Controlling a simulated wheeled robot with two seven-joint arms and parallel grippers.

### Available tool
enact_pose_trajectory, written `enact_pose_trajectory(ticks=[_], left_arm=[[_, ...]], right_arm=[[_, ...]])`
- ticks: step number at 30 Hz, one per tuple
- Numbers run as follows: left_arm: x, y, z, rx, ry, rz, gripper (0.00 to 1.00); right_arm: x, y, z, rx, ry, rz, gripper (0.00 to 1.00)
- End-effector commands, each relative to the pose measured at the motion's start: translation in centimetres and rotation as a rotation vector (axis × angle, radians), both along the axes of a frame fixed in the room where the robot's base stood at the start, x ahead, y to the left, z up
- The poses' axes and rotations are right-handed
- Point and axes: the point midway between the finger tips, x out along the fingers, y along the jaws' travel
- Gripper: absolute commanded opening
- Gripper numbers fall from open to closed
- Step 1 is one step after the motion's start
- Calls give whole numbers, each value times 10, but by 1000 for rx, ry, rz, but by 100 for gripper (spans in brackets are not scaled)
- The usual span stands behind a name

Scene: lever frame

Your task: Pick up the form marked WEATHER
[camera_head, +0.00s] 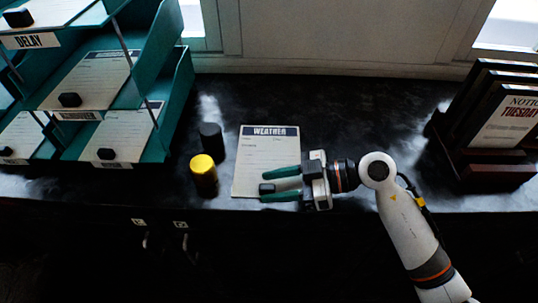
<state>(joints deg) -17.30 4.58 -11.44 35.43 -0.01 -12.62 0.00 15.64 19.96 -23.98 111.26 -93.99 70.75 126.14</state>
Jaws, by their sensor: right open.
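The form marked WEATHER (262,153) lies flat on the dark desk top near the middle of the view. It is a cream sheet with a dark header band. My right gripper (262,188) comes in from the right, with its green-tipped fingers open over the lower part of the form. The fingers and palm hide the form's lower right corner. I cannot tell whether the fingers touch the paper. My left gripper is not in view.
A yellow-topped cylinder (204,175) and a black cylinder (211,141) stand just left of the form. A teal rack (177,100) of labelled forms, one marked DELAY, fills the left. A dark holder with notices (502,125) stands at right. Desk behind the form is clear.

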Motion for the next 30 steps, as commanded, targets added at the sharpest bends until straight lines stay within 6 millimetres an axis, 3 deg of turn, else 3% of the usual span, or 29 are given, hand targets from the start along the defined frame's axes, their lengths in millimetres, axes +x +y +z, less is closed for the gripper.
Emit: enact_pose_trajectory(ticks=[4, 11, 12, 20, 30], left_arm=[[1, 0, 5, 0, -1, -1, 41], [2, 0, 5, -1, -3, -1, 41], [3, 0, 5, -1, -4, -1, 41], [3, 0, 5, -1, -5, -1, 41], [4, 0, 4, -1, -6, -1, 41]], right_arm=[[0, 15, -4, 1, 1, -1, 42], [0, 18, -6, 0, -1, -2, 42], [0, 18, -6, 0, -1, -2, 40], [0, 17, -6, 0, 0, -1, 0], [1, 17, 0, 0, -3, -1, 0]])
